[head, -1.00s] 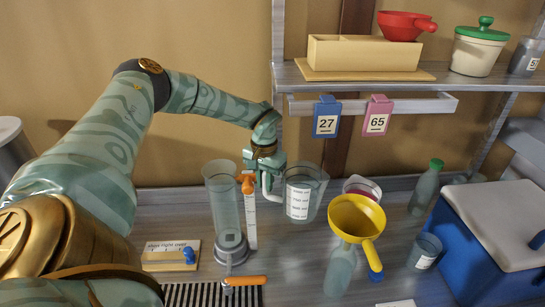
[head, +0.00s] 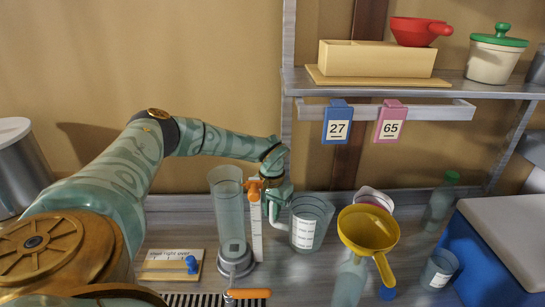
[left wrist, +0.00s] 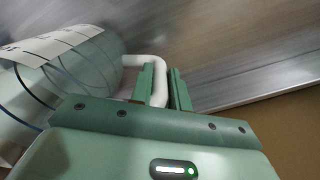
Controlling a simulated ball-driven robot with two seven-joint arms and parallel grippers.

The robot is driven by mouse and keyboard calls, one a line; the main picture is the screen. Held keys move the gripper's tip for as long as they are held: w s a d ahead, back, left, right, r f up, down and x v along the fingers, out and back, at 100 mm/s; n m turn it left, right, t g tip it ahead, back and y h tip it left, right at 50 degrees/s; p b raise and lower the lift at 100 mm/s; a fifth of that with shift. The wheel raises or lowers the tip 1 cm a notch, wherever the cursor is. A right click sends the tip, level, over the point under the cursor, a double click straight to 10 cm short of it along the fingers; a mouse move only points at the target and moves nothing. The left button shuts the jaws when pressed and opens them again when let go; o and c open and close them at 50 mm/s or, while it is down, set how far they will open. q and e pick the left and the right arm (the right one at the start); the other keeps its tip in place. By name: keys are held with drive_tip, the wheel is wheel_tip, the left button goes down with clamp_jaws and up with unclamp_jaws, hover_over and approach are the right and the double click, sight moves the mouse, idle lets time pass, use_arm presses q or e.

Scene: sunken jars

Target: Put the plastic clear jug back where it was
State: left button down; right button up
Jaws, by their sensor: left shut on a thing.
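The clear plastic jug (head: 312,220) has a white label strip and a white handle. It is upright behind the yellow funnel, to the right of the tall clear cylinder. My left gripper (head: 277,206) is shut on the jug's handle, at the jug's left side. The left wrist view shows the gripper's fingers (left wrist: 166,90) around the white handle, with the jug's body (left wrist: 65,75) at the left. I cannot tell whether the jug's base touches the bench. My right gripper is not in view.
A tall clear cylinder (head: 229,205) and an orange-topped white scale (head: 256,225) stand close left of the jug. A yellow funnel (head: 368,230) on a bottle stands in front right. A pink-rimmed container (head: 376,199) is just behind. A blue cooler (head: 475,258) is at right.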

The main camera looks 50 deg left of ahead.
use_arm(q)
drive_tip(key=shift+f, duration=0.15)
drive_tip(key=c, duration=1.3)
unclamp_jaws()
drive_tip(key=shift+c, duration=0.2)
wheel_tip(320, 180, up, 6)
drive_tip(key=shift+r+p, duration=0.1)
drive_tip(key=shift+p, duration=1.05)
drive_tip(key=shift+d+r, duration=0.1)
drive_tip(key=shift+r, duration=0.45)
drive_tip(key=shift+r+p, duration=0.3)
drive_tip(key=shift+p, duration=0.1)
